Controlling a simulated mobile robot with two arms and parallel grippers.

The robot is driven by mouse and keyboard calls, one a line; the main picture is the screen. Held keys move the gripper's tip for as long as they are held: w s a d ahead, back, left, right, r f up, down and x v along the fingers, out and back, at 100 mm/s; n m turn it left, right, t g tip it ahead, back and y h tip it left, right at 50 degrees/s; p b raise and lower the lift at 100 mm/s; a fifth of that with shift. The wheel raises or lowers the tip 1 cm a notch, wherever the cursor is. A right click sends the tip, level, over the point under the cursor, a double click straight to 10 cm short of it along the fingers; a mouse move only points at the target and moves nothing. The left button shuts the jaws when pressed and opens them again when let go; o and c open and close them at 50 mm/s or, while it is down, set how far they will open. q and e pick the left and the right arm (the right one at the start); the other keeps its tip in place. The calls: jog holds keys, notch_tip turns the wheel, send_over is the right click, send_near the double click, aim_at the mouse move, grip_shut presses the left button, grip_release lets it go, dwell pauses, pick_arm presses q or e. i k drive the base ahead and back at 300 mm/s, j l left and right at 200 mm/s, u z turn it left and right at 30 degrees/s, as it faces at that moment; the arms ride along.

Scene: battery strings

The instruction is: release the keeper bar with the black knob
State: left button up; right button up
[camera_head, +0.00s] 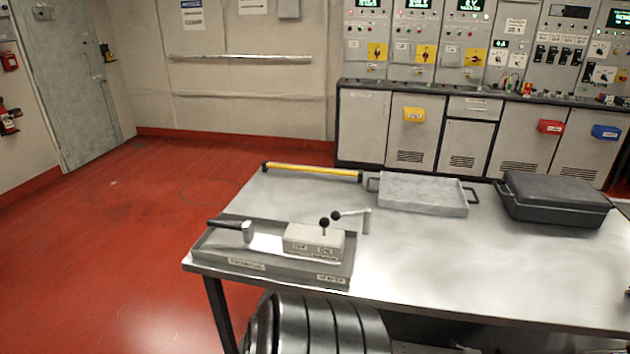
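A small pale box (314,242) with white labels stands in a shallow grey tray (222,261) at the table's left front corner. A short upright lever with a black knob (324,223) rises from the box top. A second black knob (336,215) sits at the end of a bent metal handle (352,213) just behind the box. I cannot tell which of these parts is the keeper bar, or whether it is latched. Neither of my grippers can be made out in this view.
A hammer-like tool (232,229) lies in the tray left of the box. A yellow bar (312,172) lies along the far edge. A grey handled tray (422,193) and a black lidded case (554,199) stand farther back. The metal table's (455,275) middle is clear.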

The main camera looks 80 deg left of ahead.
aim_at(336, 215)
jog(key=u, duration=2.35)
jog(key=i+u, duration=0.15)
jog(key=i+l, duration=0.45)
